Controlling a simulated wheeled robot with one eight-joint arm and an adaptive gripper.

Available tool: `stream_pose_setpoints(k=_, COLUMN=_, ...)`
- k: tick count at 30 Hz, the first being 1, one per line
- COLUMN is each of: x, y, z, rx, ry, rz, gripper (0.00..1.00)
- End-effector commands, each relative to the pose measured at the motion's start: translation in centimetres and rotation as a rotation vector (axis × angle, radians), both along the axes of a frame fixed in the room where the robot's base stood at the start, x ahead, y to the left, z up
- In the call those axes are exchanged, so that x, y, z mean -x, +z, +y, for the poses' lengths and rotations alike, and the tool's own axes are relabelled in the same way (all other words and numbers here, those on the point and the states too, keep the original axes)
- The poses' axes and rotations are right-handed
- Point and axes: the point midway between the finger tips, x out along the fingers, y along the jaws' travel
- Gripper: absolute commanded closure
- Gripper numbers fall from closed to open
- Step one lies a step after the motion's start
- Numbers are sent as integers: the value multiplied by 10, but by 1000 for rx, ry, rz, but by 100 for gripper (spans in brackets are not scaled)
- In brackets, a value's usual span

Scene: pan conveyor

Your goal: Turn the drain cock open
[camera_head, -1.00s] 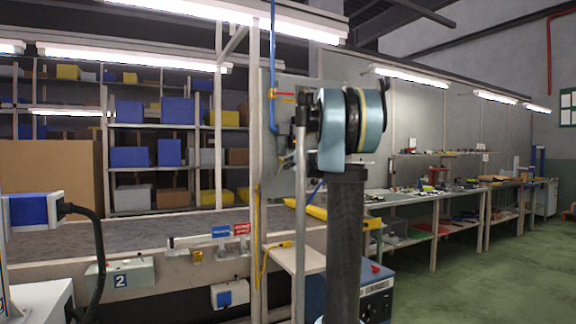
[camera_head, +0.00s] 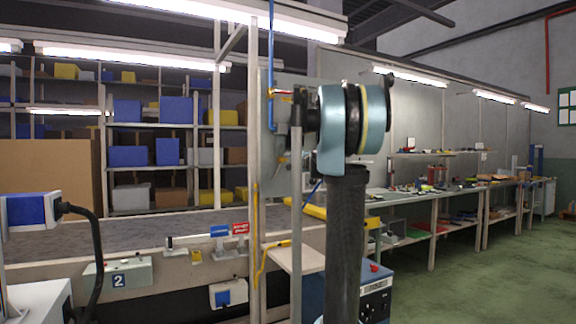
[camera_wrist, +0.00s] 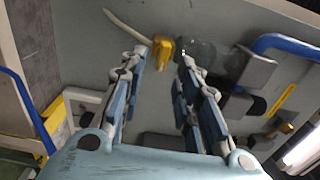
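A small yellow part (camera_wrist: 163,50), which looks like the drain cock, sits at the end of a smoky clear bowl (camera_wrist: 205,54) in the wrist view. A pale thin tube (camera_wrist: 126,25) runs off from it to the upper left. My gripper (camera_wrist: 164,60) is open, with one finger on each side of the yellow part and its tips close to it. I cannot tell whether either finger touches it. In the head view my wrist and a post hide most of the gripper, and the cock cannot be made out clearly.
A blue pipe (camera_head: 271,60) runs down the grey panel, with a red handle (camera_head: 283,93) beside it. A grey block (camera_wrist: 256,70) is also near that finger. A conveyor (camera_head: 150,232) lies to the left.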

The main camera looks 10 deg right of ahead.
Motion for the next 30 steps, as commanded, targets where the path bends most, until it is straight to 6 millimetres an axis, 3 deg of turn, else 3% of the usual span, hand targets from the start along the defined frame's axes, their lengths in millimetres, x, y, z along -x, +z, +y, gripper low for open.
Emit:
stream_pose_setpoints(k=9, x=50, y=0, z=-17, rx=0, ry=-3, rz=0, gripper=70)
stream_pose_setpoints(k=15, x=71, y=-1, z=-24, rx=-1, ry=-3, rz=1, gripper=70)
stream_pose_setpoints(k=30, x=80, y=-1, z=-27, rx=0, ry=-2, rz=1, gripper=70)
